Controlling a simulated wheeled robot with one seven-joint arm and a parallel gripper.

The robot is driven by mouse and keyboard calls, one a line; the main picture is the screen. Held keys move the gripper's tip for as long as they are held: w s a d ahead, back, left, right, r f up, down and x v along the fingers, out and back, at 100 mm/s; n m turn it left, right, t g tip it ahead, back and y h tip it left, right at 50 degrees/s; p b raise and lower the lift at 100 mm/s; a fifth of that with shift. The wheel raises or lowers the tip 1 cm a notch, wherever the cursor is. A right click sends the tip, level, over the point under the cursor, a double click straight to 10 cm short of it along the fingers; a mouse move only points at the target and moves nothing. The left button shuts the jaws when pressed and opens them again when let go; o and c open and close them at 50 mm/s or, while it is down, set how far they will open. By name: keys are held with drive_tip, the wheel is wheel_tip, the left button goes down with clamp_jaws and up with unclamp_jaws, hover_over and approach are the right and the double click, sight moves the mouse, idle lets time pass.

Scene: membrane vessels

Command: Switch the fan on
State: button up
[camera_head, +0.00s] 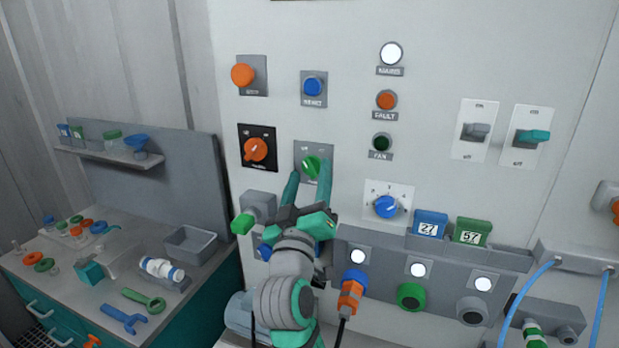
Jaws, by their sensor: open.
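A green rotary knob (312,166) sits on a small grey plate on the pale wall panel; its label is too small to read surely. My gripper (309,171) is open, its two green fingers pointing up at the panel on either side of the knob. I cannot tell whether the fingers touch the knob. The lamp labelled FAN (381,142) is dark green and looks unlit.
An orange knob (256,149) on a black plate is just left. A blue push button (313,87) is above, and a blue selector (386,206) is to the right. A green handle (243,223) juts out below left. Two toggle switches (477,131) (531,136) are farther right.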

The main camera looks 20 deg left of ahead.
drive_tip(key=shift+w+a, duration=0.15)
drive_tip(key=shift+c, duration=0.6)
drive_tip(key=c, duration=0.9)
drive_tip(key=shift+f+m, duration=0.1)
drive_tip(key=shift+m, duration=0.4)
drive_tip(key=m+h, duration=0.1)
drive_tip(key=m, duration=0.1)
drive_tip(key=shift+a+m+t+h, duration=0.2)
drive_tip(key=shift+m+t+h, duration=0.2)
drive_tip(key=m+h, duration=0.2)
drive_tip(key=m, duration=0.2)
drive_tip(key=shift+a+f, duration=0.1)
drive_tip(key=m+h, duration=0.2)
drive_tip(key=m, duration=0.2)
drive_tip(key=m+g+h, duration=0.1)
drive_tip(key=m+h, duration=0.2)
drive_tip(key=m, duration=0.2)
drive_tip(key=shift+a, duration=0.15)
drive_tip(key=shift+m, duration=0.5)
